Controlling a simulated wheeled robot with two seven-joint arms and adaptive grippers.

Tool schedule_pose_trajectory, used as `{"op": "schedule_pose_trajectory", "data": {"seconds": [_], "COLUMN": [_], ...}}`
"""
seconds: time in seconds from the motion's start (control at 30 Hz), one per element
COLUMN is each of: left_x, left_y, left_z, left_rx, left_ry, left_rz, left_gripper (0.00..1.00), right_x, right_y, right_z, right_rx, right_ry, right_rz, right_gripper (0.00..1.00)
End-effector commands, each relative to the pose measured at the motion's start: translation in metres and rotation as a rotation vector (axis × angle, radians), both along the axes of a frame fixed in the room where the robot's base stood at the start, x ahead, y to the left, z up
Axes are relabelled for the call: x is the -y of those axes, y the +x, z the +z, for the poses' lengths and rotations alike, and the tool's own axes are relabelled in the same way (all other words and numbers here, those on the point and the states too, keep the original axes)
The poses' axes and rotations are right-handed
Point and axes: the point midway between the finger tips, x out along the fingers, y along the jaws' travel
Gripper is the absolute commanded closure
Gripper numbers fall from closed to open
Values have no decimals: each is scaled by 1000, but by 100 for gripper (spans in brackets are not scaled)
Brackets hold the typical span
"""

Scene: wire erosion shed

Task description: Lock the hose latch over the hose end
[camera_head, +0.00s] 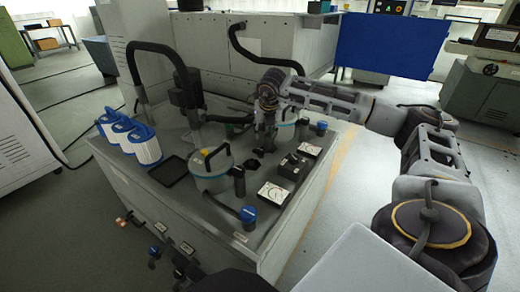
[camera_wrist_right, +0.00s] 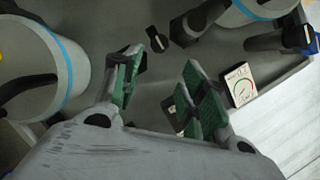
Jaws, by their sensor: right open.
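My right gripper (camera_head: 265,142) reaches in from the right and points down over the equipment bench. In the right wrist view its two green-padded fingers (camera_wrist_right: 165,85) are apart with nothing between them. A small black lever-like part (camera_wrist_right: 157,38) lies on the grey bench top just beyond the fingertips, apart from them; I cannot tell whether it is the hose latch. A short black pipe (camera_wrist_right: 198,22) beside it runs to a canister. A black hose (camera_head: 245,48) arches down behind my right gripper. Its end and the latch cannot be made out in the head view. My left gripper is not in view.
A canister with a blue band (camera_head: 210,172), also in the wrist view (camera_wrist_right: 35,75), stands left of my right gripper. A second canister (camera_wrist_right: 245,12) is close by. A gauge (camera_head: 273,194) and switch boxes (camera_head: 295,166) sit to the right. White filters (camera_head: 145,148) stand left.

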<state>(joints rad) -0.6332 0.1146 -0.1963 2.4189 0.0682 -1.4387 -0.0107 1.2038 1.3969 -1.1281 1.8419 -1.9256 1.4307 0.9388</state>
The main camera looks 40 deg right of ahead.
Motion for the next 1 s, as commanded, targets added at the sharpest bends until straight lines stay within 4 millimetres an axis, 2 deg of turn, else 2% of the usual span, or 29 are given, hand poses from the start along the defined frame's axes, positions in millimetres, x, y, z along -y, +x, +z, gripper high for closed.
{"op": "schedule_pose_trajectory", "data": {"seconds": [0.37,0.57,1.0], "left_x": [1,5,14], "left_y": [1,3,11], "left_z": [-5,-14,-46], "left_rx": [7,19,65], "left_ry": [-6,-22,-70], "left_rz": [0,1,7], "left_gripper": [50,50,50], "right_x": [1,5,15], "right_y": [3,9,29], "right_z": [-8,-27,-80], "right_rx": [0,-1,0], "right_ry": [2,0,2], "right_rz": [-1,0,-1], "right_gripper": [57,57,57]}}
